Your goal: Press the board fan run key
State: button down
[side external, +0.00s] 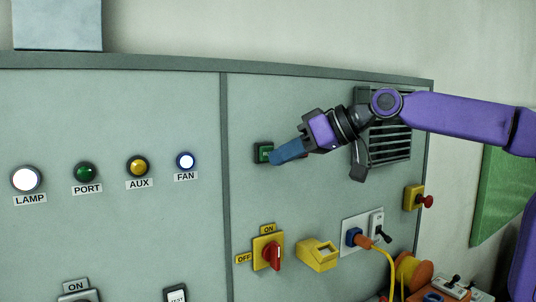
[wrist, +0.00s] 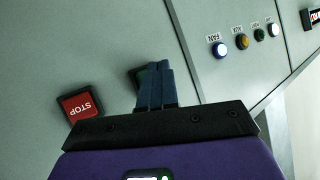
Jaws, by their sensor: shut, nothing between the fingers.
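The green run key (side external: 264,153) sits in a dark square frame on the right panel of the board. My gripper (side external: 274,158) is shut and empty, with its blue fingertips at the right side of this key, covering part of it. I cannot tell whether they touch it. In the wrist view, the closed fingers (wrist: 156,68) hide most of the green key (wrist: 139,76). A red STOP key (wrist: 80,104) shows left of the fingers there; my gripper hides it in the side view. The FAN lamp (side external: 186,160) glows white in a blue ring.
LAMP (side external: 27,180), PORT (side external: 85,172) and AUX (side external: 138,166) lights line the left panel. Below my gripper are a red rotary switch (side external: 272,255), a yellow box (side external: 318,254) and a plugged socket (side external: 354,237). A dark vent grille (side external: 398,145) lies behind my arm.

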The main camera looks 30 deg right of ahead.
jog(key=s, duration=0.5)
dwell(0.4)
dwell(0.7)
jog(key=s+d+f+n+g+h, duration=0.2)
jog(key=s+d+f+n+g, duration=0.15)
jog(key=s+f, duration=0.7)
jog(key=s+d+f+n+g+h, duration=0.3)
jog(key=s+f, duration=0.5)
jog(key=f, duration=0.6)
jog(key=s+d+f+n+g+h, duration=0.1)
jog(key=s+d+f+g+h, duration=0.1)
jog(key=s+d+f, duration=0.5)
jog(key=shift+s+d+g, duration=0.15)
jog(key=shift+s+g, duration=0.4)
jog(key=shift+s, duration=0.35)
jog(key=shift+r, duration=0.1)
